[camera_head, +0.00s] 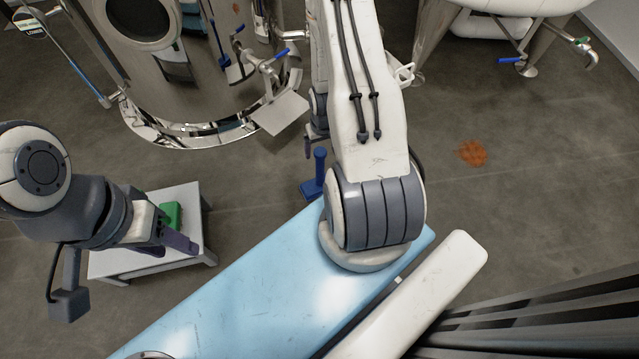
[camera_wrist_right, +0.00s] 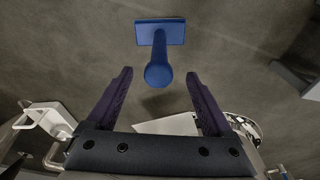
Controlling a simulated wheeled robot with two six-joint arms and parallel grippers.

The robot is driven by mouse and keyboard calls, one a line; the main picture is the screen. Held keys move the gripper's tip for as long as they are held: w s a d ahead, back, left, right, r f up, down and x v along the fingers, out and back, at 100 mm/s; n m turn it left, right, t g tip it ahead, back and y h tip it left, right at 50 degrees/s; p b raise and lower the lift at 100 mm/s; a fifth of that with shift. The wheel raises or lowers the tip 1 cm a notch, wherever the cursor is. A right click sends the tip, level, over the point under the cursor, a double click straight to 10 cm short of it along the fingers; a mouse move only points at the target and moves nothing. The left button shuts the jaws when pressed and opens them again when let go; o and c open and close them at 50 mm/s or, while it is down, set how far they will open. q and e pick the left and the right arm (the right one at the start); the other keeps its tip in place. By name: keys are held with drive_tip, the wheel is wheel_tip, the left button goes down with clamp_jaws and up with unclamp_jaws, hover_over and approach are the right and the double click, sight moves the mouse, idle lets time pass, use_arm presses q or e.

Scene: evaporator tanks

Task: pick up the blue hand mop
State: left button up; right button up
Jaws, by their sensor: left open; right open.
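The blue hand mop (camera_head: 312,188) stands on the grey floor near the middle of the head view, handle up, just left of my right arm. In the right wrist view, its round handle end (camera_wrist_right: 158,75) shows between and beyond my fingertips, with the flat rectangular head (camera_wrist_right: 160,27) above it. My right gripper (camera_wrist_right: 159,72) is open with nothing held; in the head view it is mostly hidden behind my arm. My left gripper (camera_head: 178,236) is open, over a small white table at the left.
The white table (camera_head: 110,262) has a green block (camera_head: 170,213) on it. A shiny steel tank (camera_head: 180,70) with a flat metal plate (camera_head: 280,113) stands behind the mop. Another tank (camera_head: 520,5) is at the upper right. An orange stain (camera_head: 472,153) marks otherwise clear floor.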

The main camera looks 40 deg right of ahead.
sight(320, 154)
drive_tip(key=f, duration=0.1)
drive_tip(key=f+b, duration=0.2)
drive_tip(key=f, duration=0.1)
drive_tip(key=shift+w+f, duration=0.1)
drive_tip(key=shift+w, duration=0.15)
drive_tip(key=f+b, duration=0.2)
drive_tip(key=f, duration=0.1)
drive_tip(key=w+f+b, duration=0.1)
drive_tip(key=f+b, duration=0.1)
drive_tip(key=shift+d+f, duration=0.1)
drive_tip(key=shift+d, duration=0.25)
clamp_jaws()
